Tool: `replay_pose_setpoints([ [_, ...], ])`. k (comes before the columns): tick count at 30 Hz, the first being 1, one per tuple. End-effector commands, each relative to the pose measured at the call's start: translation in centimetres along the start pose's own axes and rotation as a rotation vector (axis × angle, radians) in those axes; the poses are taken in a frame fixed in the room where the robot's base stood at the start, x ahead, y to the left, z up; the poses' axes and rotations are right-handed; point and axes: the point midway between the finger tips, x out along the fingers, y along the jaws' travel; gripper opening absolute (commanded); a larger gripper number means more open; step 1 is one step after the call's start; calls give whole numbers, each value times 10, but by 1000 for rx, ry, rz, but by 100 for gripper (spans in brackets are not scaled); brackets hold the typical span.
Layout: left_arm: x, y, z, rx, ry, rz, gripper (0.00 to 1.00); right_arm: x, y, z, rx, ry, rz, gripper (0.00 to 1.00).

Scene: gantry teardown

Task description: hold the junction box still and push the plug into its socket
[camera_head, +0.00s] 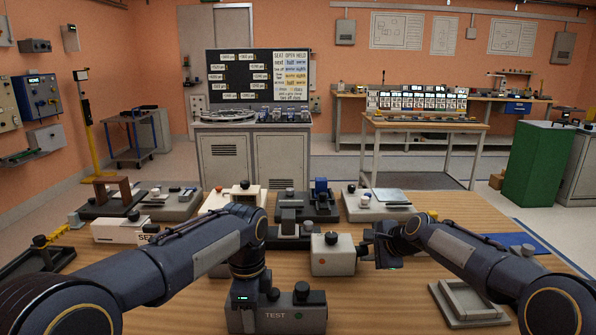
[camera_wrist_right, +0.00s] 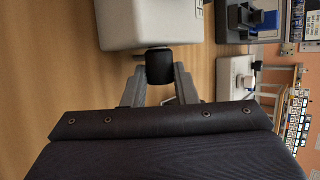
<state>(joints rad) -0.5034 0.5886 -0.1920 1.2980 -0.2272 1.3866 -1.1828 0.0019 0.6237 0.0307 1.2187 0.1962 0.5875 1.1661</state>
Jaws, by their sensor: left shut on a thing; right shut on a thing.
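A light grey box (camera_head: 332,262), which I take to be the junction box, stands on the table with a black knob on top and a red button in front. My right gripper (camera_head: 369,241) is at its right side. In the right wrist view, this gripper (camera_wrist_right: 158,90) is shut on a black plug (camera_wrist_right: 160,66) that meets the box's face (camera_wrist_right: 150,22); how deep it sits cannot be told. My left gripper (camera_head: 256,297) points down by the left end of a dark grey TEST box (camera_head: 290,317). Its fingertips are hidden, and what it grips cannot be made out.
A white box (camera_head: 118,231) and dark fixtures (camera_head: 305,209) stand behind on the wooden table. A light grey tray (camera_head: 466,303) lies at the front right and a blue mat (camera_head: 513,242) beyond it. Bare wood shows between the TEST box and the tray.

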Motion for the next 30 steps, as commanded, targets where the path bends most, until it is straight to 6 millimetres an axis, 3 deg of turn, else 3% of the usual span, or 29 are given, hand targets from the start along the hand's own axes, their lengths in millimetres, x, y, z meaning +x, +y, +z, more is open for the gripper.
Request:
replay_pose_setpoints([
  [8,1,0,0,0,-1,2,14,-4,0,-10,1,1,0,0],
  [21,1,0,1,-1,-1,2,14,-20,0,-48,1,3,-1,0],
  [30,1,0,1,-1,-2,2,14,-23,0,-55,0,1,0,0],
])
